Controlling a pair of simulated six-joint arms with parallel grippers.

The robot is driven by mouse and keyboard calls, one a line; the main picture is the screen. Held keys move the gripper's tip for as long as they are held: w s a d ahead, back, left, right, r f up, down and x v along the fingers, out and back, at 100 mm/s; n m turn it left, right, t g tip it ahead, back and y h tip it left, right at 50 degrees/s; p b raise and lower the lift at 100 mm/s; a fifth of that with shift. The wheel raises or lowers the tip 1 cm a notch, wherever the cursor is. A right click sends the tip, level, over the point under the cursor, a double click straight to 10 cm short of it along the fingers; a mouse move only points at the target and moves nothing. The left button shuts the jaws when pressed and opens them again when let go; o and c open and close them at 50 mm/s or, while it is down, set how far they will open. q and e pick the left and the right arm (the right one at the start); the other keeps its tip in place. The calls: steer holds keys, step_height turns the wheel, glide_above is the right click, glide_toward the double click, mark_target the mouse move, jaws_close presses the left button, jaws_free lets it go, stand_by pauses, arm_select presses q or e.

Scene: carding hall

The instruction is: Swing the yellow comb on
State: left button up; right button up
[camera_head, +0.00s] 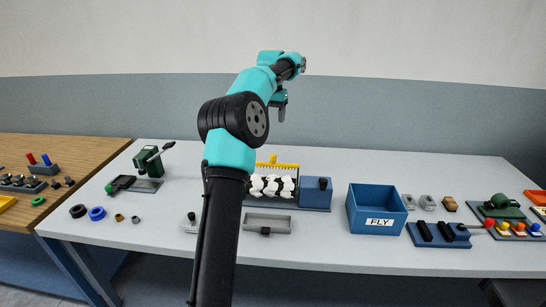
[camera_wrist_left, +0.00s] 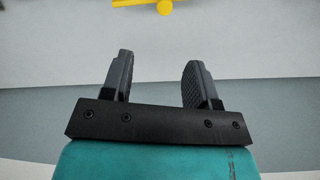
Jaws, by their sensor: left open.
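The yellow comb (camera_head: 281,165) stands upright on the carding machine with the white tufted roller (camera_head: 272,186) just in front of it. In the left wrist view a yellow piece (camera_wrist_left: 165,7), probably the comb, is cut off by the top edge, beyond my fingertips. My left gripper (camera_head: 281,103) is raised above the table, apart from the comb. In the left wrist view its two fingers (camera_wrist_left: 160,72) are spread with nothing between them. My left arm hides part of the machine's left side. My right gripper is not in view.
A blue FLY bin (camera_head: 376,209) stands right of the machine's blue block (camera_head: 315,192). A grey tray (camera_head: 267,223) lies in front. A green device (camera_head: 148,162) and rings (camera_head: 97,213) are at left. Several small items crowd the right end. The back of the white table is clear.

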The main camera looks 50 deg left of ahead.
mark_target(273, 155)
arm_select(q)
steer(key=shift+s+a+r, duration=0.1)
steer(key=shift+a+r, duration=0.15)
steer(key=shift+a, duration=0.1)
steer(key=shift+f, duration=0.1)
steer(key=f, duration=1.7)
steer(key=shift+d+f, duration=0.1)
steer(key=shift+d, duration=0.15)
jaws_close()
